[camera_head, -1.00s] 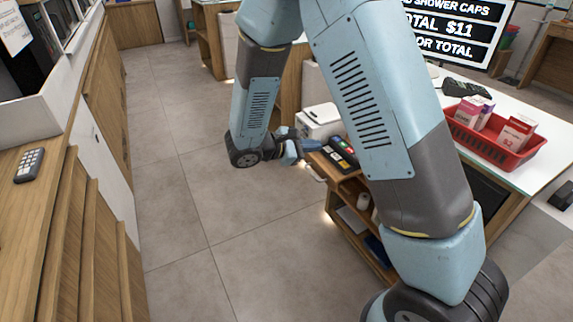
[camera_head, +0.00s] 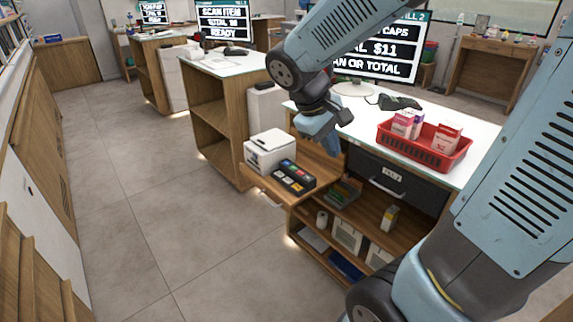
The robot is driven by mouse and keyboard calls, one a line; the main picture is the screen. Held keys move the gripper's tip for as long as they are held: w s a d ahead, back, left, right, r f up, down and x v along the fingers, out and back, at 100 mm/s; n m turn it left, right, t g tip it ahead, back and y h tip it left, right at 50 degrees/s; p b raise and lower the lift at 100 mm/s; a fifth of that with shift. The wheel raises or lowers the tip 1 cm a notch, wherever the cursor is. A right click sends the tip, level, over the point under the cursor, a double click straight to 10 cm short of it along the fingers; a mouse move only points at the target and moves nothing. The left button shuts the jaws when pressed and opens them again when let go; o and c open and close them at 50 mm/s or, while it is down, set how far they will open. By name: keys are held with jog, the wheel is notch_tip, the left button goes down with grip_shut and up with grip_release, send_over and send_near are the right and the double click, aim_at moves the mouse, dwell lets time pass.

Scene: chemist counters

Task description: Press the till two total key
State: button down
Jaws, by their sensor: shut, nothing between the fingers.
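The till two keypad (camera_head: 293,176) is a small black block with several coloured keys, on a wooden pull-out shelf (camera_head: 262,184). Its key labels are too small to read, so I cannot tell which is the total key. My gripper (camera_head: 336,149) is shut and empty. It points down, above and to the right of the keypad in the picture, and appears apart from it. No key looks covered by the gripper.
A white printer (camera_head: 269,151) stands beside the keypad. A red basket (camera_head: 425,158) with boxes and a black scanner (camera_head: 398,102) are on the white counter (camera_head: 482,141). Below are a drawer (camera_head: 398,184) and stocked shelves. Open floor (camera_head: 150,190) lies to the left.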

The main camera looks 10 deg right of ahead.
jog(key=s+r+m+t+y, duration=0.5)
jog(key=s+r, duration=0.2)
jog(key=s, duration=0.1)
jog(key=shift+s+d+r, duration=0.2)
jog(key=shift+s+r, duration=0.15)
jog(key=shift+r, duration=0.05)
jog(key=shift+s, duration=0.1)
